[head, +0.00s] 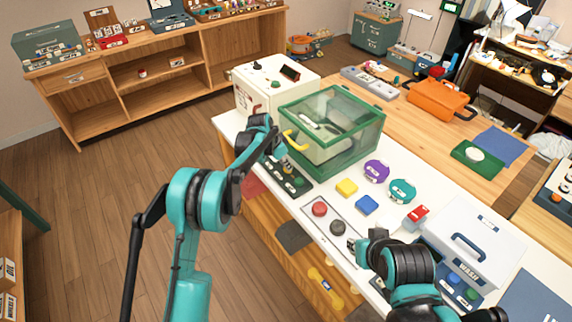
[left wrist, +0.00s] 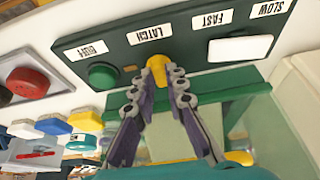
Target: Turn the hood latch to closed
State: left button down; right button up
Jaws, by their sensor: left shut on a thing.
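The hood is a green-framed clear box (head: 358,146) with a yellow handle (head: 296,141). A dark green control panel (head: 293,184) lies in front of it; it also fills the top of the left wrist view (left wrist: 85,46). A yellow latch knob (left wrist: 158,66) sits on the panel beside the LATCH label (left wrist: 151,35). My left gripper (left wrist: 156,84) is shut on the yellow knob, with one finger on each side. In the head view my left gripper (head: 280,155) is above the panel, and the knob is mostly hidden. My right gripper (head: 355,245) is near the grey button plate; its fingers are unclear.
Red (head: 320,209) and dark (head: 338,227) buttons sit nearer the front.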

pick_arm(q)
jog(key=c, duration=1.5)
grip_release()
jog(key=shift+c, duration=0.2)
jog(key=shift+r, duration=0.1)
jog(key=v, duration=1.2)
